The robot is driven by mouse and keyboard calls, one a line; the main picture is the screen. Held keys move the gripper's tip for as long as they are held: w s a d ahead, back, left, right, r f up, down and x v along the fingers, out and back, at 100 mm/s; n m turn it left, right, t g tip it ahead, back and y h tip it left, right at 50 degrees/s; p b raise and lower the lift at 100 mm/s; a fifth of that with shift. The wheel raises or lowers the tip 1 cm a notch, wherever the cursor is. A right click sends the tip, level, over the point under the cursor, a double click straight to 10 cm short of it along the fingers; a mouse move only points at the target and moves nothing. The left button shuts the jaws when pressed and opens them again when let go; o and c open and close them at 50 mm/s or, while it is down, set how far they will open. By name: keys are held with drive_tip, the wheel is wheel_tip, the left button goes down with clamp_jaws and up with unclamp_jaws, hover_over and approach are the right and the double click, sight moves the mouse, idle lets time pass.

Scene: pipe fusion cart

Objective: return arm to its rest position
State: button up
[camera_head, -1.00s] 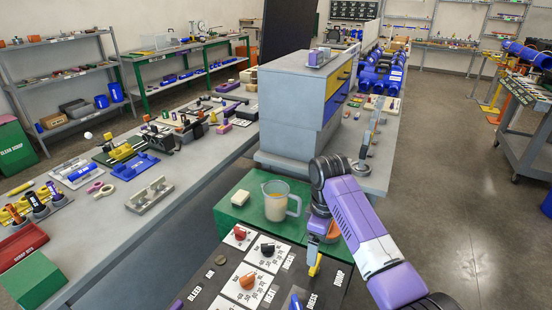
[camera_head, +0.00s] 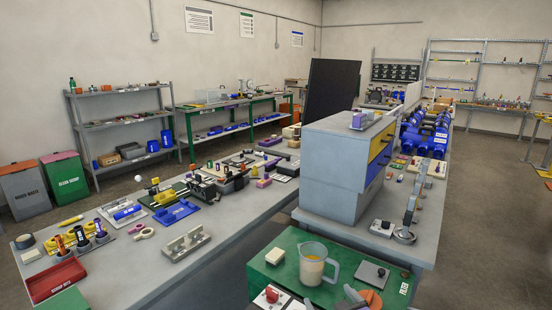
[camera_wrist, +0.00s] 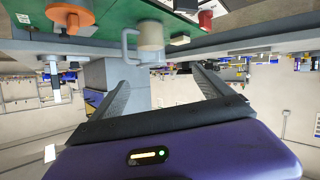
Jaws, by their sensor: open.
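My gripper (camera_wrist: 160,78) shows in the wrist view with its two grey fingers spread apart and nothing between them. The wrist view is upside down, with the green cart top (camera_wrist: 196,22) along its upper edge. In the head view, most of my arm is out of the picture; small grey parts at the bottom edge, beside the orange disc (camera_head: 371,299), may be my fingertips. A clear measuring jug (camera_head: 312,265) stands upright on the green top (camera_head: 262,270); it also shows in the wrist view (camera_wrist: 151,37), beyond the fingers.
A grey cabinet (camera_head: 335,170) with yellow and blue drawers stands on the bench behind the cart. A grey bench (camera_head: 135,275) with tools and a red tray (camera_head: 57,281) runs along the left. Open floor (camera_head: 480,230) lies to the right.

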drive_tip(key=s+d+r+m, duration=0.1)
drive_tip(key=s+d, duration=0.1)
drive_tip(key=s, duration=1.4)
drive_tip(key=s+d+r+m+h, duration=0.1)
drive_tip(key=s+d+r, duration=0.1)
drive_tip(key=s, duration=1.5)
drive_tip(key=s+d+r+m+t+h, duration=0.1)
drive_tip(key=s+d+m, duration=0.1)
drive_tip(key=s, duration=1.5)
drive_tip(key=shift+d+r, duration=0.2)
drive_tip(key=shift+r, duration=0.15)
